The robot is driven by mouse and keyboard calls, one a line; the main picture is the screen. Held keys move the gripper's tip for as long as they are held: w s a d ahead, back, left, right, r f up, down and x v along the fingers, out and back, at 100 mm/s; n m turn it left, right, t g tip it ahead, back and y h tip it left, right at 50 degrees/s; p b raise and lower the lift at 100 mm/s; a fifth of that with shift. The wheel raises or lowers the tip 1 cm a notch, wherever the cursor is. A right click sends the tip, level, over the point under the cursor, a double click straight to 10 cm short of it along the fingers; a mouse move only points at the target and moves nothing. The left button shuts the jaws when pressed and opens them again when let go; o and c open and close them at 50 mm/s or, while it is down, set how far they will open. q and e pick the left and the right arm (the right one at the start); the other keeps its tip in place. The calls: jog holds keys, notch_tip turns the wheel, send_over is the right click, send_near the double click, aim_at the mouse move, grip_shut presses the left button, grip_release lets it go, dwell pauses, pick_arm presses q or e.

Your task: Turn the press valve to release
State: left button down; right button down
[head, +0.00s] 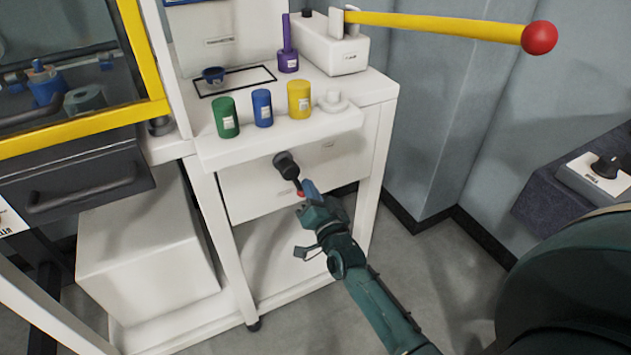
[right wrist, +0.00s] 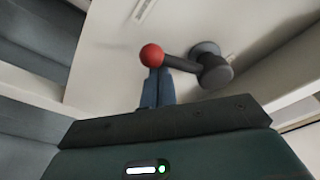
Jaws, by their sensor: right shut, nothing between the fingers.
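The press valve is a dark grey knob (head: 285,163) with a lever ending in a red ball (head: 300,193), on the front panel of the white cabinet below its shelf. In the head view the lever points down and slightly right. My right gripper (head: 308,190) is shut and empty, with its fingertips at the red ball. In the right wrist view the blue-grey fingers (right wrist: 157,88) are together just below the red ball (right wrist: 152,56), touching or nearly so. The valve body (right wrist: 213,68) is right of them. My left gripper is not in view.
Green (head: 226,117), blue (head: 262,108) and yellow (head: 299,99) cylinders stand on the shelf above the valve. A yellow lever (head: 440,24) with a red ball end extends right from the white press (head: 320,45). A yellow-framed cabinet (head: 85,130) is at left. Floor right of the cart is clear.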

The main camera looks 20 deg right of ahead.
jog(key=shift+a+f+m+h+p, duration=0.2)
jog(key=shift+a+m, duration=0.3)
jog(key=shift+m, duration=0.5)
jog(key=shift+a+f+m+h+p, duration=0.15)
jog(key=shift+a+m, duration=0.35)
jog(key=shift+m, duration=0.5)
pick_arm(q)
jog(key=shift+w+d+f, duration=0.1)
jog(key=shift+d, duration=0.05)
pick_arm(e)
jog(key=shift+a+f, duration=0.1)
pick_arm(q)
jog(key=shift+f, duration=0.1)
pick_arm(e)
jog(key=shift+a, duration=0.1)
